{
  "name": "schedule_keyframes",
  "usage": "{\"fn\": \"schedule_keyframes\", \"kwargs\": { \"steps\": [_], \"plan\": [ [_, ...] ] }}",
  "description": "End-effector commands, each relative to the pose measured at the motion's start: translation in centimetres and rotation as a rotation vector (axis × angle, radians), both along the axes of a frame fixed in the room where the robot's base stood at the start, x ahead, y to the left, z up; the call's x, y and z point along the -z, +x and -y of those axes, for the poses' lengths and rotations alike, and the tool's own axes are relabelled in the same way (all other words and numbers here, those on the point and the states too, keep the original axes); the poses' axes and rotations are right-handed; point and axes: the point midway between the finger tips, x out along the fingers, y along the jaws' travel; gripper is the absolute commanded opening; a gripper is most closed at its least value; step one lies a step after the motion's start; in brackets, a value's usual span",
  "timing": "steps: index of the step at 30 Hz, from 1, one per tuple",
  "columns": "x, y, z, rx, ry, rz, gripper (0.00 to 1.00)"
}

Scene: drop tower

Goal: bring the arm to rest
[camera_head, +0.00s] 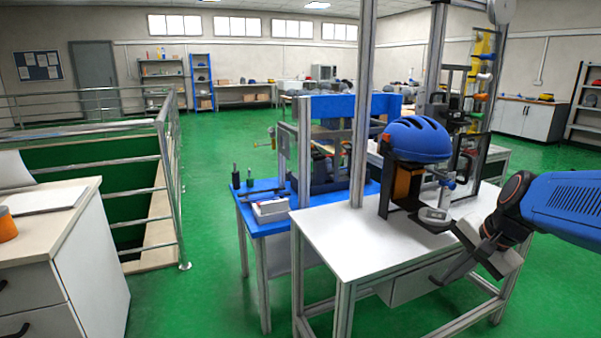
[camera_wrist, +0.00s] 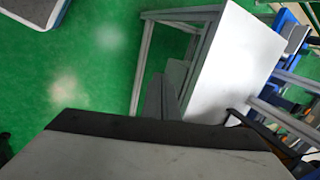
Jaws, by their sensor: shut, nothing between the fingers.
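My gripper (camera_head: 440,282) is at the front right of the white table (camera_head: 335,236) in the head view, beside its front edge and drawer. Its fingers are closed together, point down and to the left, and hold nothing. My blue and black arm reaches in from the right edge. In the wrist view the gripper's grey fingers (camera_wrist: 163,98) show beyond its dark housing, with the white table (camera_wrist: 237,65) to their right. I cannot tell how close the fingers are to the drawer.
A blue helmet (camera_head: 417,139) sits on a stand on the white table, near an upright metal frame (camera_head: 362,110). A blue table (camera_head: 262,225) stands behind left. A railing (camera_head: 168,190) surrounds a floor opening. A cabinet (camera_head: 95,270) is at the left. Green floor lies between.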

Motion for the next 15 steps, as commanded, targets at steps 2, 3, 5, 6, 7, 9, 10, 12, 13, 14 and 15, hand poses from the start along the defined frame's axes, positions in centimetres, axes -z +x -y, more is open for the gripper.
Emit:
{"fn": "schedule_keyframes", "kwargs": {
  "steps": [2, 3, 5, 6, 7, 9, 10, 12, 13, 14, 15],
  "plan": [
    [0.0, -2.2, -1.6, -0.118, -0.069, 0.019, 0.00],
    [0.1, -3.3, -2.3, -0.176, -0.106, 0.029, 0.00],
    [0.3, -4.8, -3.1, -0.264, -0.159, 0.041, 0.00],
    [0.4, -5.9, -3.6, -0.321, -0.195, 0.050, 0.00],
    [0.6, -6.7, -3.8, -0.364, -0.221, 0.056, 0.00],
    [0.9, -8.4, -4.5, -0.464, -0.284, 0.071, 0.00],
    [1.1, -9.2, -4.7, -0.508, -0.310, 0.078, 0.00],
    [1.4, -10.9, -5.2, -0.606, -0.372, 0.093, 0.00],
    [1.6, -11.5, -5.3, -0.646, -0.397, 0.100, 0.00],
    [1.8, -12.2, -5.4, -0.684, -0.422, 0.106, 0.00],
    [2.0, -13.0, -5.5, -0.733, -0.453, 0.114, 0.00]
  ]
}}
